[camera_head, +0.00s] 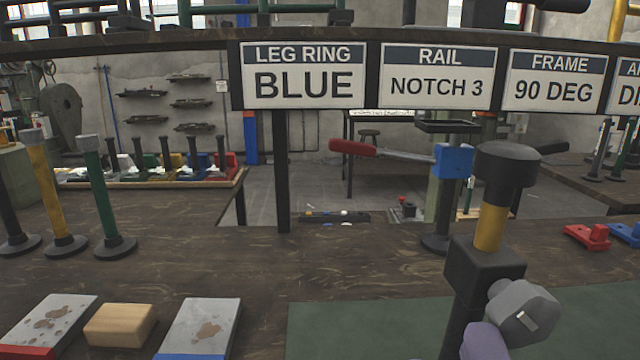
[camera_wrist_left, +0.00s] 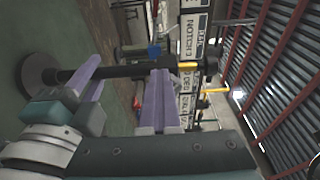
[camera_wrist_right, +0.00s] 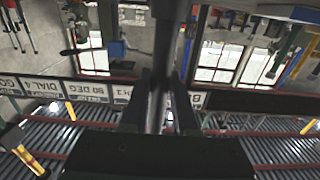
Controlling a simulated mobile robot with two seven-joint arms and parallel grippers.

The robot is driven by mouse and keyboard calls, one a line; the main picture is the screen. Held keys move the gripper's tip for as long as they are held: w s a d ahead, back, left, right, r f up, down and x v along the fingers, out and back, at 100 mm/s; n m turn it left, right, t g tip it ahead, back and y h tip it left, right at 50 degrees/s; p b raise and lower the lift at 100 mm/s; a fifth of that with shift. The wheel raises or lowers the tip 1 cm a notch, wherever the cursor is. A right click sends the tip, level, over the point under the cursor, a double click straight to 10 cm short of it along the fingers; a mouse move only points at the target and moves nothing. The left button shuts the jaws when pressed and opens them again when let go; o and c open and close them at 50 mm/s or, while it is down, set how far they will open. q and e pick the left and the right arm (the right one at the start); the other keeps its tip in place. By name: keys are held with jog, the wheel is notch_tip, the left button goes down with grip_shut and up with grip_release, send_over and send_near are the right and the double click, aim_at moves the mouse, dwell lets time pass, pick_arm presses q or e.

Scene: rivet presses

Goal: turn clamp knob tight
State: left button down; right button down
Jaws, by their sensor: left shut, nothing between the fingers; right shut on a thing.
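The clamp stand shows at the right of the head view: a dark post with a black clamp block (camera_head: 486,268), a yellow band (camera_head: 490,228) and a black cap (camera_head: 507,165). A grey faceted piece (camera_head: 524,314), seemingly the knob, sits at the block's right side. My left gripper (camera_head: 485,342) shows as purple at the bottom edge, just below that piece. In the left wrist view its fingers (camera_wrist_left: 163,80) are shut and empty by the post. My right gripper (camera_wrist_right: 160,95) is shut on the dark post (camera_wrist_right: 158,105); the contact is dark.
A second stand with a blue clamp (camera_head: 453,160) and red handle stands behind. Yellow and green posts (camera_head: 92,185), two plates and a wooden block (camera_head: 120,324) are at left. Hanging signs (camera_head: 437,77) cross above. The bench middle is clear.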

pick_arm(q)
jog(key=shift+r, duration=0.35)
jog(key=shift+r, duration=0.5)
jog(key=shift+d+r, duration=0.1)
jog(key=shift+r, duration=0.25)
dwell(0.3)
jog(key=s, duration=0.6)
dwell(0.3)
jog(key=shift+s+r, duration=0.1)
